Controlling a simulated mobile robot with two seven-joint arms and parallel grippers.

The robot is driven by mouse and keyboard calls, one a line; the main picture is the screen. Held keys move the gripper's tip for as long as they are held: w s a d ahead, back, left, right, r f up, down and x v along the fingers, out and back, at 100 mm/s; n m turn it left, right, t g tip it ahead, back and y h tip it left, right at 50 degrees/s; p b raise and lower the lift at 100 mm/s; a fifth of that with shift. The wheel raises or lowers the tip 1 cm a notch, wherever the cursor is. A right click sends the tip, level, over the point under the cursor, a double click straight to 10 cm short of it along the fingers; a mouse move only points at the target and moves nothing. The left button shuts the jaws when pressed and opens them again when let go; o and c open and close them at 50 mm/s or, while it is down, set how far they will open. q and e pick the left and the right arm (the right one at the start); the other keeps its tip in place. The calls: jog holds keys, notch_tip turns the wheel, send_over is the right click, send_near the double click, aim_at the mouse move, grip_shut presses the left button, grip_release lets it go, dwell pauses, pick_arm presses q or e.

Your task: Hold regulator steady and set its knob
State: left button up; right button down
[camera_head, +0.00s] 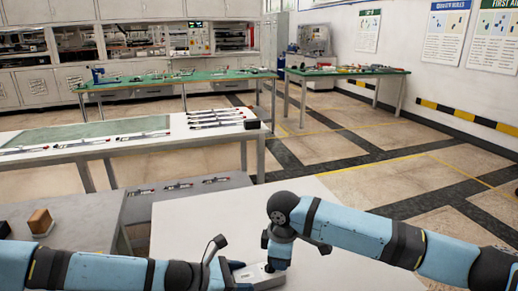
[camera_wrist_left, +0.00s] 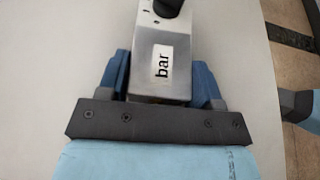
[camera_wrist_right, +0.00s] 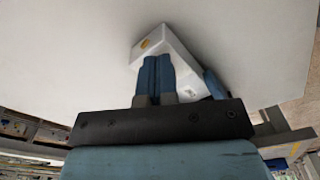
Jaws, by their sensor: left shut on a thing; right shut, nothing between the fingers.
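The regulator (camera_head: 262,282) is a pale metal box low in the head view, at the front of the white table. In the left wrist view its silver body (camera_wrist_left: 163,75) carries a "bar" label, and a dark round part, apparently the knob (camera_wrist_left: 168,8), is cut by the top edge. My left gripper (camera_wrist_left: 162,82) is shut on the body, one blue finger on each side. My right gripper (camera_head: 278,262) is over the regulator, fingers together and empty. In the right wrist view its fingers (camera_wrist_right: 156,75) cover part of the body (camera_wrist_right: 178,52); I cannot tell whether they touch the knob.
The white table (camera_head: 190,215) is otherwise bare. A grey bench at left bears a brown block (camera_head: 40,221) in a dark holder. Behind are a long bench (camera_head: 75,157) with rods and two green-topped tables (camera_head: 150,85). Open floor lies at right.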

pick_arm(q)
jog(key=shift+a+f, duration=0.1)
jog(key=shift+f, duration=0.15)
pick_arm(e)
jog(key=shift+s+d, duration=0.1)
jog(key=shift+d, duration=0.25)
jog(key=shift+r, duration=2.95)
pick_arm(q)
jog(key=o, duration=1.2)
jog(key=shift+r, duration=0.1)
